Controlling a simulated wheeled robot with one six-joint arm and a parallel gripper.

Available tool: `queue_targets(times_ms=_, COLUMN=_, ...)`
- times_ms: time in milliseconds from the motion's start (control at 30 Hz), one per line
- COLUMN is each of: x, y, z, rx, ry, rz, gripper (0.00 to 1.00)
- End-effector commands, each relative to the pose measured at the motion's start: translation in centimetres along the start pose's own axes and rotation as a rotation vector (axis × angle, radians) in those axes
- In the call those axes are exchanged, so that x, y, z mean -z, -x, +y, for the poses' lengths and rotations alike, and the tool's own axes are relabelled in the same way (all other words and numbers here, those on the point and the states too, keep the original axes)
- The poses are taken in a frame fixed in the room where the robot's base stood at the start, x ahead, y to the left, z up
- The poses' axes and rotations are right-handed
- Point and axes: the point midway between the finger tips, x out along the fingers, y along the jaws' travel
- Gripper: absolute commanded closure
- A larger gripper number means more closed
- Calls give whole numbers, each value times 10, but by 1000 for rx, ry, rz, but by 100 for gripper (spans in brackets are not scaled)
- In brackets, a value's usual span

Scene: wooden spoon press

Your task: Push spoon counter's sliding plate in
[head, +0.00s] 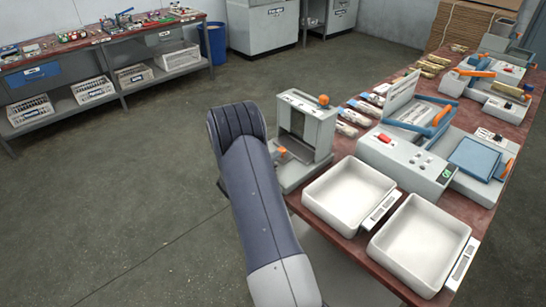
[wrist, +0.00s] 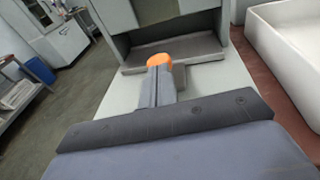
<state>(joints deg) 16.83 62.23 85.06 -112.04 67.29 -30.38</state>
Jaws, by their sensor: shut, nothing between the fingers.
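The spoon counter (head: 306,125) is a grey upright housing with an orange knob on top, at the near left end of the table. In the wrist view its open front (wrist: 170,30) is straight ahead. Its flat sliding plate (wrist: 196,52) lies low in that opening, with an orange handle (wrist: 165,60) at the front; the handle also shows in the head view (head: 281,153). My gripper (wrist: 156,82) is shut and empty, its fingers pointing at the handle. The fingertips overlap the handle in view; I cannot tell whether they touch. In the head view my arm hides most of the gripper.
Two white trays (head: 350,163) (head: 421,268) stand right of the counter, and one shows in the wrist view (wrist: 286,40). A grey box with a red switch (head: 405,163) and several wrapped spoons (head: 358,118) lie beyond. The floor on the left is clear.

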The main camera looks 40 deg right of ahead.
Motion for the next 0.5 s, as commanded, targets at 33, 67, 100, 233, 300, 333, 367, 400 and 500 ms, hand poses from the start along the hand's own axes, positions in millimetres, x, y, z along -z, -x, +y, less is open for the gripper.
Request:
queue_targets(times_ms=33, x=0, y=0, z=0, rx=0, ry=0, rz=0, gripper=100)
queue_targets(times_ms=67, x=0, y=-1, z=0, rx=0, ry=0, rz=0, gripper=100)
queue_targets(times_ms=100, x=1, y=-2, z=0, rx=1, ry=-1, rz=0, gripper=100)
queue_targets(times_ms=233, x=2, y=-16, z=-3, rx=3, ry=-3, rz=1, gripper=100)
queue_targets(times_ms=300, x=1, y=-26, z=-4, rx=3, ry=-3, rz=0, gripper=100)
queue_targets(times_ms=333, x=0, y=-30, z=-5, rx=3, ry=-3, rz=0, gripper=100)
queue_targets(times_ms=367, x=-1, y=-34, z=-6, rx=3, ry=-3, rz=0, gripper=100)
queue_targets(times_ms=400, x=-2, y=-37, z=-6, rx=2, ry=-3, rz=-1, gripper=100)
queue_targets(times_ms=500, x=-5, y=-40, z=-7, rx=1, ry=-1, rz=0, gripper=100)
